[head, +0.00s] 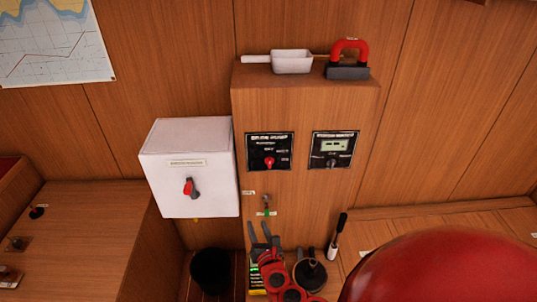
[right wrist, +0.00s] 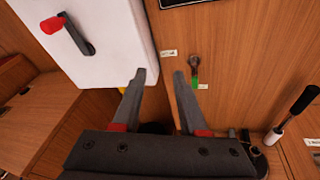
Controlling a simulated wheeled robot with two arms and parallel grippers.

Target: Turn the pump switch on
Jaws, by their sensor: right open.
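A small metal lever switch (head: 267,203) stands out from the front of the wooden cabinet, with a green mark below it. It also shows in the right wrist view (right wrist: 195,66), just right of my right fingertips. Above it is a black panel (head: 255,139) with a red knob (head: 269,162). Its lettering is too blurred to read surely, so I cannot tell which control is the pump switch. My right gripper (head: 261,233) is open and empty below the lever; its fingers (right wrist: 160,76) touch nothing that I can see. My left gripper is not in view.
A white box (head: 165,150) with a red-and-black handle is left of the cabinet. A second black panel (head: 333,149) has a small display. A scoop (head: 292,62) and a red-handled tool (head: 349,52) lie on top. A black-handled brush (head: 338,237) stands right of my gripper.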

